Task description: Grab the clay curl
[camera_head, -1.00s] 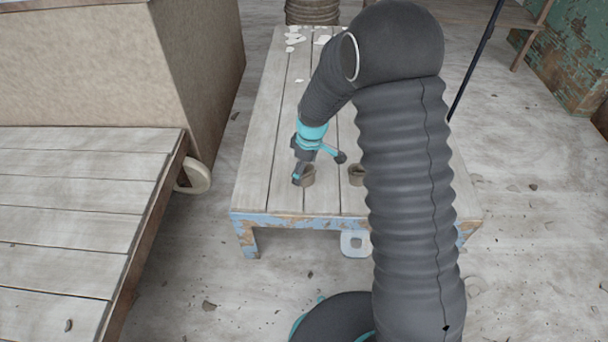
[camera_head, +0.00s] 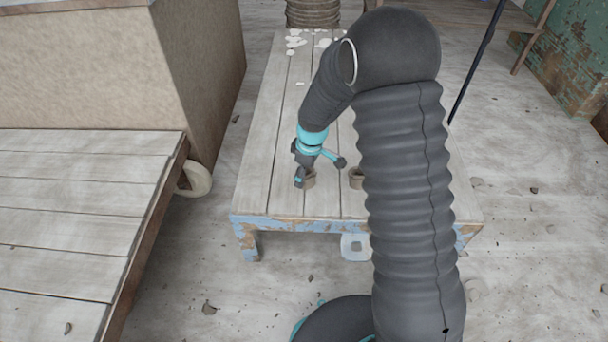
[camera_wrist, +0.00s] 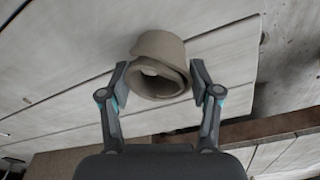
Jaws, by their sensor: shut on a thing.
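A brown-grey clay curl (camera_wrist: 160,62), a rolled strip with a hollow middle, is between the two fingers of my gripper (camera_wrist: 160,82) in the wrist view. The fingers are shut on it, one on each side. In the head view the same curl (camera_head: 309,180) shows beside my gripper (camera_head: 303,180), low over the near part of the plank table (camera_head: 285,200). I cannot tell whether it still touches the table top.
White scraps (camera_head: 296,42) lie at the table's far end. A large tan block (camera_head: 100,80) and a low plank platform (camera_head: 70,210) are at the left. A pale ring (camera_head: 196,180) sits by the platform's edge. The floor around the table is mostly open.

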